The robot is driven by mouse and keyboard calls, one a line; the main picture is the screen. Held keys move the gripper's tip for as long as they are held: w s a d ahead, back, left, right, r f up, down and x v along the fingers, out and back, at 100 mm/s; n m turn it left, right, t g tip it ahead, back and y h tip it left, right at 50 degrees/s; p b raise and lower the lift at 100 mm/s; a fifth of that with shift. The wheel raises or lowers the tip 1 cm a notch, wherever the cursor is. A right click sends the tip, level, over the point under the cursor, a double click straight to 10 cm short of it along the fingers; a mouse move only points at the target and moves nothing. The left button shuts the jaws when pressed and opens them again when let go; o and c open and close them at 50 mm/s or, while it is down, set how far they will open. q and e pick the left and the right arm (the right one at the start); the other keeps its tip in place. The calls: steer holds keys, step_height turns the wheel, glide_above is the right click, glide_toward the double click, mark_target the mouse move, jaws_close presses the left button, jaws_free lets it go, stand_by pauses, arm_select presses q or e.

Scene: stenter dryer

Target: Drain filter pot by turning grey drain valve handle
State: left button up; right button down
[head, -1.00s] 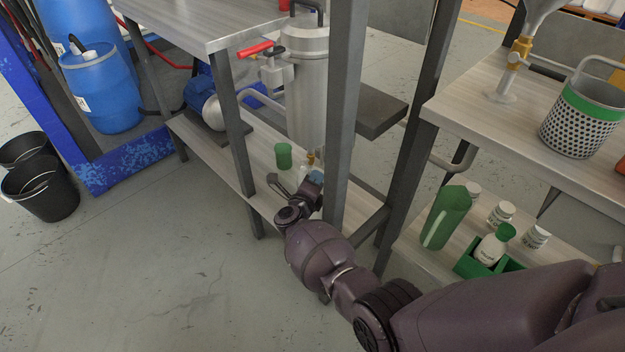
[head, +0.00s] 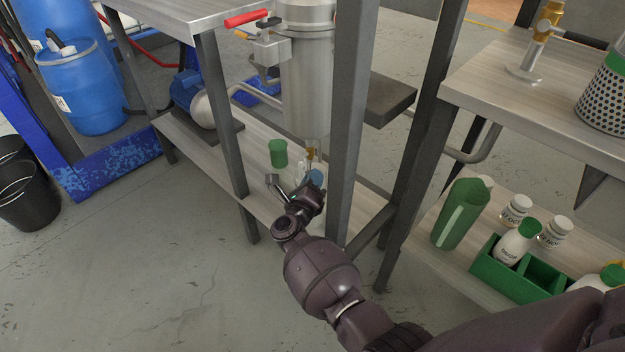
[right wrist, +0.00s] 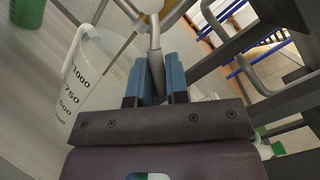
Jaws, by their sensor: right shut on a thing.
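The filter pot (head: 307,85) is a silver cylinder behind the dark post. A brass drain outlet (head: 312,153) hangs under it. My right gripper (head: 315,179) is low beside this outlet, partly hidden by its own wrist. In the right wrist view, the blue-padded fingers of my right gripper (right wrist: 156,78) are shut on the grey drain valve handle (right wrist: 155,60), which stands between them. A clear measuring jug (right wrist: 78,85) with black marks is to the left of the fingers; in the head view it is mostly hidden. My left gripper is out of view.
A green cup (head: 278,153) stands on the lower shelf left of the outlet. Dark posts (head: 350,120) stand close right of my gripper. A red lever (head: 246,18) sits by the pot's top. A green jug (head: 461,214) and a green caddy (head: 522,278) with bottles are on the right shelf.

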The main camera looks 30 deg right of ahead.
steer(key=c, duration=1.1)
jaws_free()
steer(key=shift+c, duration=0.2)
steer(key=shift+s+a, duration=0.15)
